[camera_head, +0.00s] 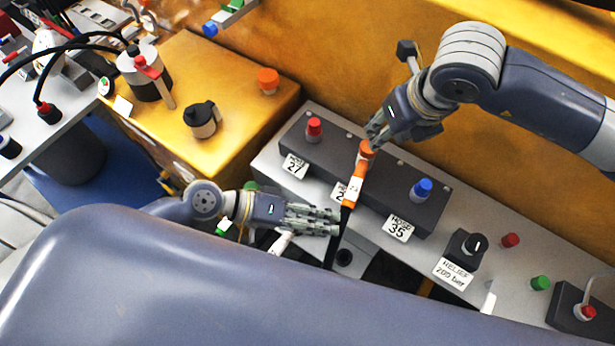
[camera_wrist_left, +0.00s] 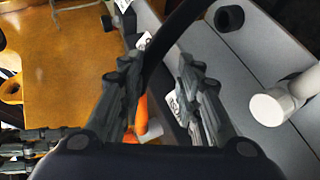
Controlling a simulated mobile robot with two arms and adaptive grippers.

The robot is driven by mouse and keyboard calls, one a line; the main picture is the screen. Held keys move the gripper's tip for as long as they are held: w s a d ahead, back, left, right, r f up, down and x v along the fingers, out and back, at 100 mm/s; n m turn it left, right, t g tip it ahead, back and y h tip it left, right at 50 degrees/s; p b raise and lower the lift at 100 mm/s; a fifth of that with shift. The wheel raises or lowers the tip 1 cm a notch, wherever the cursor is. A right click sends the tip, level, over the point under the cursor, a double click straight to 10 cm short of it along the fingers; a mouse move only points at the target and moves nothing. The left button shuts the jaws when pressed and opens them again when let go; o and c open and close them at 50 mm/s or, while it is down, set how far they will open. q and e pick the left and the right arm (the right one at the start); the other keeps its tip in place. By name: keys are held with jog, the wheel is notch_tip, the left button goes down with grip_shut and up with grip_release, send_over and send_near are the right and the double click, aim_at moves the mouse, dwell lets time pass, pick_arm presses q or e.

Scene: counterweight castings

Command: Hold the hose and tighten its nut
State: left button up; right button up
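My left gripper (camera_head: 338,221) is at the black part, below the orange end. In the left wrist view the hose (camera_wrist_left: 168,45) passes between the spread fingers of this gripper (camera_wrist_left: 155,75), with a gap visible beside it. My right gripper (camera_head: 372,135) is at the orange nut, fingertips close to it; whether they grip it is hidden.
On the block, a red cap (camera_head: 314,128) and a blue cap (camera_head: 422,189) flank the hose, with label plates 27 (camera_head: 294,166) and 35 (camera_head: 398,229) in front. A black relief knob (camera_head: 467,245) stands to the right. A yellow box (camera_head: 240,100) lies to the left.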

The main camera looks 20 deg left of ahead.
pick_arm(q)
jog(key=y, duration=0.1)
send_near(352, 191)
jog(key=f, duration=0.2)
jog(key=r, duration=0.1)
jog(key=shift+n+t, duration=0.3)
jog(key=shift+t, duration=0.1)
jog(key=x, duration=1)
jog(key=shift+d+f, duration=0.1)
jog(key=shift+f, duration=0.15)
